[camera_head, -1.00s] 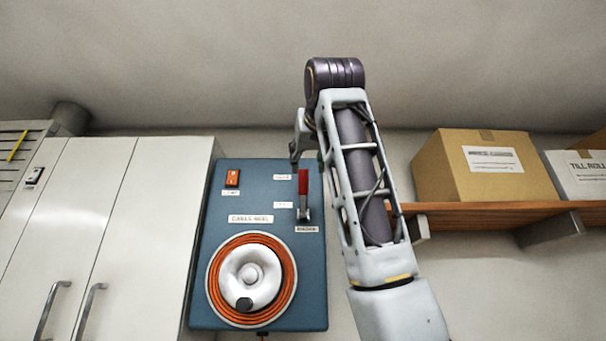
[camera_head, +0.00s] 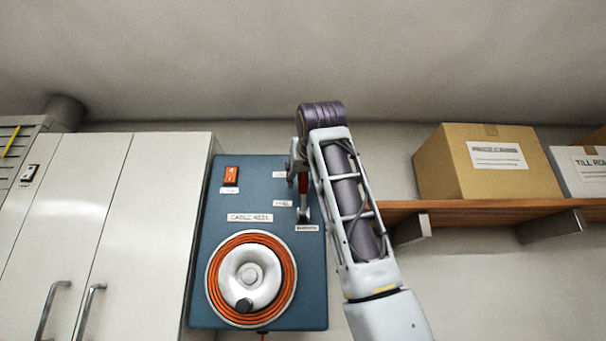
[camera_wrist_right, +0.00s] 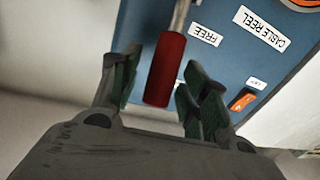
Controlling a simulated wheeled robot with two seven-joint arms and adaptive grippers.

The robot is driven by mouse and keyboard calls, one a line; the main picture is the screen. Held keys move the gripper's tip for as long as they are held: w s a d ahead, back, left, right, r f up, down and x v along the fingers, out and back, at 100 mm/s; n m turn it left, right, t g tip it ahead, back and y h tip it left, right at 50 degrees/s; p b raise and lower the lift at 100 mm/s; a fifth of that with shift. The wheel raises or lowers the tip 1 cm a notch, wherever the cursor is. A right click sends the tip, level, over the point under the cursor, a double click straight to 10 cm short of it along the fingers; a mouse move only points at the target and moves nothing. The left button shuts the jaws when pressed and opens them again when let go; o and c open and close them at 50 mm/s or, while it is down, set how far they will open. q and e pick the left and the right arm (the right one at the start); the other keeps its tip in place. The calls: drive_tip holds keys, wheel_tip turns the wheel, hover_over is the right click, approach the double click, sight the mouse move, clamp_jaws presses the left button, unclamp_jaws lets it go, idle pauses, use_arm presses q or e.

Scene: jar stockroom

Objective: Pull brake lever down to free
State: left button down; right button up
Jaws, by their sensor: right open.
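The brake lever, with its red handle (camera_head: 303,184), stands upright on the right side of the blue cable reel panel (camera_head: 222,290). Its top is hidden by my right gripper in the head view. In the right wrist view the red handle (camera_wrist_right: 166,70) lies between the fingers of my right gripper (camera_wrist_right: 160,82), with visible gaps on both sides. The gripper is open around the handle, not shut on it. A label reading FREE (camera_wrist_right: 206,31) sits beside the lever's metal shaft. In the head view the right gripper (camera_head: 297,174) is mostly covered by my arm. My left gripper is out of view.
The reel with orange cable (camera_head: 283,262) is at the panel's lower middle, and an orange switch (camera_head: 231,175) is at its upper left. White cabinets (camera_head: 140,230) stand left. A wooden shelf (camera_head: 470,213) with a cardboard box (camera_head: 440,170) is on the right.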

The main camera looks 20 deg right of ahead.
clamp_jaws()
idle(0.3)
idle(0.3)
